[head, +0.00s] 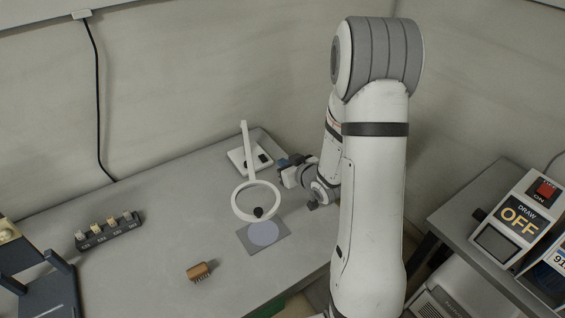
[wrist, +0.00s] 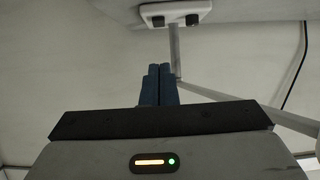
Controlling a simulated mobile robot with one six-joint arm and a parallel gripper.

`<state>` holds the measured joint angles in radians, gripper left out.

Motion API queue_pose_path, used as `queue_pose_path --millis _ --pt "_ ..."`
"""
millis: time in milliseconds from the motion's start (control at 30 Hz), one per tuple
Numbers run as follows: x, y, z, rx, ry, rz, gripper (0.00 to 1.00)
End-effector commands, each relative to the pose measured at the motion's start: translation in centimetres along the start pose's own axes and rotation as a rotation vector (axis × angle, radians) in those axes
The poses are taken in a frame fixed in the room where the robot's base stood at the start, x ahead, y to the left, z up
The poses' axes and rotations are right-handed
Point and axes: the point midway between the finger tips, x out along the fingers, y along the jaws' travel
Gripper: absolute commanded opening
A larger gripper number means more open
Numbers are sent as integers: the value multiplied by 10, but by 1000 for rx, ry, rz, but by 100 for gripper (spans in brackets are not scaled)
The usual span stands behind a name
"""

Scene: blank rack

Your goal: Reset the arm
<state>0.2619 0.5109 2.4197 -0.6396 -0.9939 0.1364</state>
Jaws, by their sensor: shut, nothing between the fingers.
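My arm rises at the right of the table in the head view. Its gripper (head: 283,161) points left, beside the post of a white ring lamp (head: 279,206). In the wrist view the blue fingers of my gripper (wrist: 158,72) are together, with nothing between them. The lamp's white base (wrist: 176,13) and grey post show beyond the fingers. I cannot tell the exact gap between fingers and post.
Under the ring lies a grey plate with a pale disc (head: 264,234). A brown brush-like block (head: 200,271), a dark rack (head: 109,232) with several small pieces and a dark stand (head: 48,290) are on the table. A control box (head: 510,219) stands on the right bench.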

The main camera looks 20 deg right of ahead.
Motion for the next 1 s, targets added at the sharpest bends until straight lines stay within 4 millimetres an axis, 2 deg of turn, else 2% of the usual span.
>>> queue_pose_path --millis 333,533,667,767,867,1000 --pt "0 0 -2 -3 -5 4 0" --pt "-16 6 -20 -38 -113 89 0" --pt "-46 10 -37 -41 -246 184 0" --pt "-74 7 -46 -24 -350 245 0" --pt "-108 -3 -53 12 -452 288 0" --pt "-160 -26 -56 79 -595 315 0"
